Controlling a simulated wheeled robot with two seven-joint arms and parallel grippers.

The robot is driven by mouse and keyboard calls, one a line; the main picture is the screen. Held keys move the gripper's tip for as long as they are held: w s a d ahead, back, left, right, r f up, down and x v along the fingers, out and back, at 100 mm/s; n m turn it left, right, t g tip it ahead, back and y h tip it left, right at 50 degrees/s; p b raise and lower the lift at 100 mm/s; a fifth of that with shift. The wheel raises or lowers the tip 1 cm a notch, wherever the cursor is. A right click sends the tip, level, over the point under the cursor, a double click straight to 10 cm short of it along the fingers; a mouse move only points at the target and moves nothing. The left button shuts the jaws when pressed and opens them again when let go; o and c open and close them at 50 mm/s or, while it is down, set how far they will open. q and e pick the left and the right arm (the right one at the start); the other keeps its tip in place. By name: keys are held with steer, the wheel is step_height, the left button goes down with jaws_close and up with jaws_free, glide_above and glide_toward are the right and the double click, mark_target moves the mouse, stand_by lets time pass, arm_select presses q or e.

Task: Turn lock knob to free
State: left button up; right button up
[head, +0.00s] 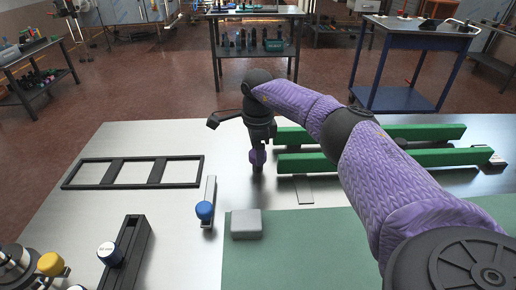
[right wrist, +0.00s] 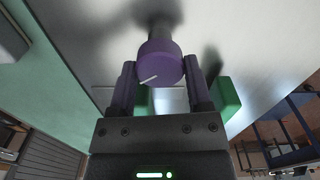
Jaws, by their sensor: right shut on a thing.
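The lock knob (right wrist: 158,66) is a round purple knob with a white line on its face, on a dark stem, in the right wrist view. The line slants from lower left to upper right. My right gripper (right wrist: 161,84) is shut on the knob, with one purple finger on each side of it. In the head view my right gripper (head: 258,150) points down at the middle of the metal table, and the knob is small and partly hidden there.
Green rails (head: 380,158) lie right of the gripper on the table (head: 130,140). A grey block (head: 246,224), a blue-knobbed lever (head: 204,210), a black three-window frame (head: 134,172) and a black channel (head: 128,250) lie in front or left. A yellow knob (head: 51,264) shows at lower left.

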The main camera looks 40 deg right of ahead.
steer(key=shift+n, duration=1)
steer(key=n, duration=0.2)
steer(key=shift+n, duration=0.3)
steer(key=n, duration=0.4)
steer(key=shift+n, duration=1.1)
arm_select(q)
steer(key=shift+s+f, duration=0.15)
steer(key=shift+f, duration=0.05)
steer(key=shift+w+a, duration=0.1)
steer(key=shift+w, duration=0.2)
arm_select(e)
steer(key=shift+n, duration=0.3)
arm_select(q)
steer(key=shift+s, duration=0.15)
